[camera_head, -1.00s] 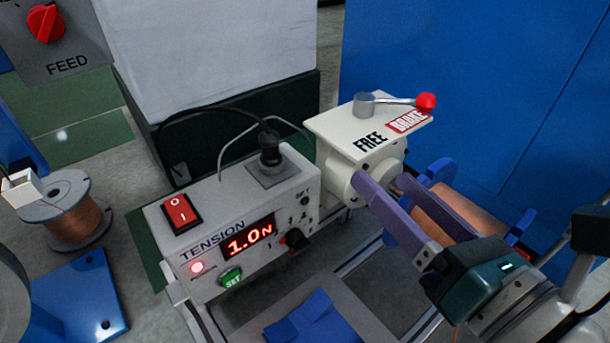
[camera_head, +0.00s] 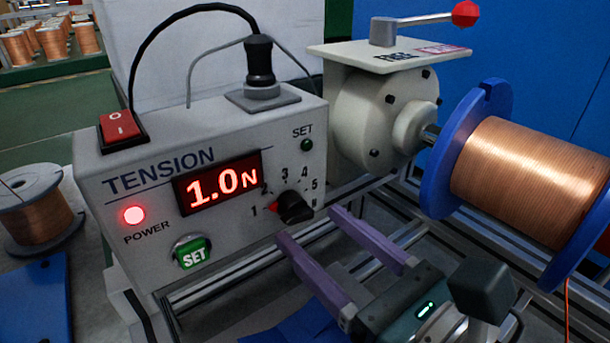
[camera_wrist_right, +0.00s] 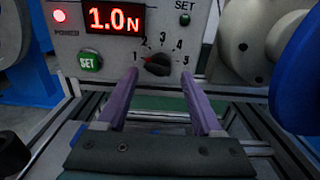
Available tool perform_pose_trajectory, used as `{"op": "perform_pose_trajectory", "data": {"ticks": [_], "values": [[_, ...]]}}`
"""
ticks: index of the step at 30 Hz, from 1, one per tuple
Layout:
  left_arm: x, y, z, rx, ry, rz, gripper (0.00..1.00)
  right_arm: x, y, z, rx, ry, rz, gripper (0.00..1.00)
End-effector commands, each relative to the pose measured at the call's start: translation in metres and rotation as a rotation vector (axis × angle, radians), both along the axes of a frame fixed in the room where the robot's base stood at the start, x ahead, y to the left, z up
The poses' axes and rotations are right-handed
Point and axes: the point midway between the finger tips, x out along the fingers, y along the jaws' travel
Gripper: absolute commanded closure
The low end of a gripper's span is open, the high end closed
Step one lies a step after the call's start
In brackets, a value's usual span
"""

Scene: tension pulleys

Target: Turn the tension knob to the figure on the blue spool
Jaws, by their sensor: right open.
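The tension knob (camera_head: 294,207) is a black dial with a red pointer on the front of the white tension box (camera_head: 240,255). Its pointer is toward 1, and the red display (camera_head: 217,189) reads 1.0N. The blue spool (camera_head: 465,150), wound with copper wire, sits on a shaft to the right; I see no figure on its visible parts. My right gripper (camera_head: 312,228) is open and empty, its purple fingers just below and in front of the knob. The right wrist view shows the knob (camera_wrist_right: 158,63) beyond and between the fingertips (camera_wrist_right: 160,72). My left gripper is not seen.
A green SET button (camera_head: 192,252) and a lit red power lamp (camera_head: 133,215) are on the box. A brake lever with a red ball (camera_head: 465,14) stands above the spool's housing (camera_head: 375,100). Metal rails (camera_head: 220,285) run below. Another copper spool (camera_head: 38,212) stands left.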

Motion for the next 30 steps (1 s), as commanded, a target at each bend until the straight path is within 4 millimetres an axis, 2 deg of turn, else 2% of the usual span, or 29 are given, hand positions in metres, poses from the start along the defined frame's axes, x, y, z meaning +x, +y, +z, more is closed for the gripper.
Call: {"op": "perform_pose_trajectory", "data": {"ticks": [1,6,16,30], "values": [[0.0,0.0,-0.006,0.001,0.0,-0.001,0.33,0.007,0.005,-0.002,0.0,-0.004,0.001,0.32],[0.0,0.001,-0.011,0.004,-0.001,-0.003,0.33,0.021,0.016,-0.001,0.001,0.0,0.0,0.32],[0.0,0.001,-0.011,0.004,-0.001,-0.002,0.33,0.025,0.018,0.0,0.0,0.001,-0.001,0.32],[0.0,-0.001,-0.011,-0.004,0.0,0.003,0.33,0.025,0.017,0.0,0.0,0.002,-0.003,0.85]]}}
